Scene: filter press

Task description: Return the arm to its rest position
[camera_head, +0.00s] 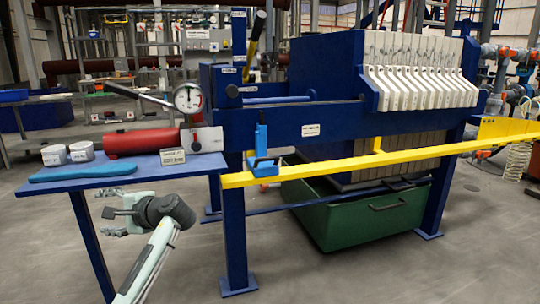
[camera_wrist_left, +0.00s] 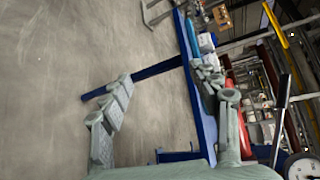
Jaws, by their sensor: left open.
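My left gripper (camera_head: 103,212) shows in the head view at the lower left, in front of and below the blue side table. Its two fingers point left and are spread apart with nothing between them. It also shows in the left wrist view (camera_wrist_left: 163,75), where the fingers stand wide apart over the bare floor and a blue table leg. My left arm (camera_head: 156,262) comes up from the bottom edge of the head view and bends at the dark wrist. My right gripper is in neither view.
The blue side table (camera_head: 200,165) carries a red cylinder (camera_head: 142,141), two pale cups and a blue cloth-like piece (camera_head: 83,170). A yellow rail (camera_head: 400,156) runs along the blue filter press (camera_head: 320,65), above a green bin (camera_head: 360,216). The front floor is clear.

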